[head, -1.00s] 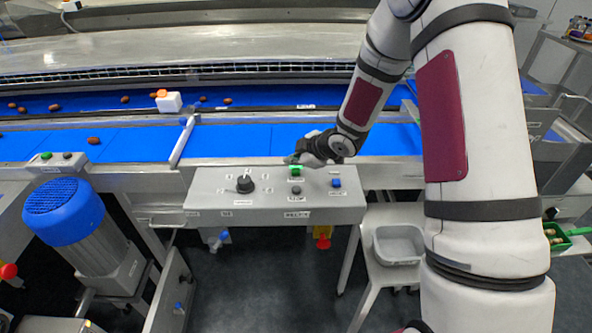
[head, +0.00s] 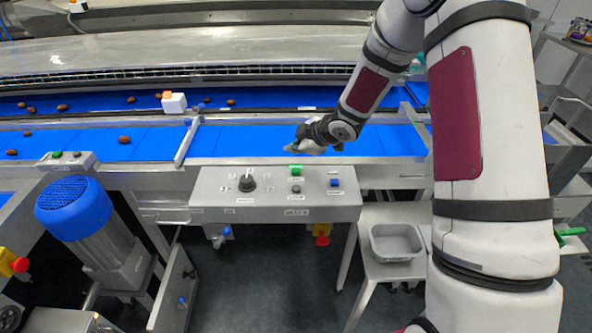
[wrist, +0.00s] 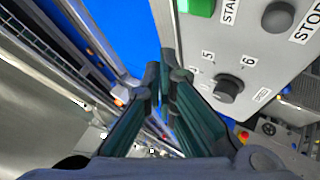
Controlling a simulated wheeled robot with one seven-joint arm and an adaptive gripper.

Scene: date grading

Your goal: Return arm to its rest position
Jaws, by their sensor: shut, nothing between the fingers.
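My gripper (head: 300,145) is in the head view, above the near blue belt and just behind the control panel (head: 220,208). Its fingers are together with nothing between them. In the wrist view my gripper (wrist: 160,65) shows its dark green fingers closed at the tips. The panel has a green button (head: 295,171), a blue button (head: 335,183), a grey button (head: 296,189) and a black knob (head: 247,184). The fingers are apart from the panel. The green START button (wrist: 197,6) and the knob (wrist: 229,90) also show in the wrist view.
The blue belts (head: 250,142) carry several brown dates (head: 124,139). A white box with an orange top (head: 174,103) stands at the far belt. A diverter bar (head: 187,142) crosses the near belt. A blue motor (head: 75,210) is at left, a grey bin (head: 396,243) at right.

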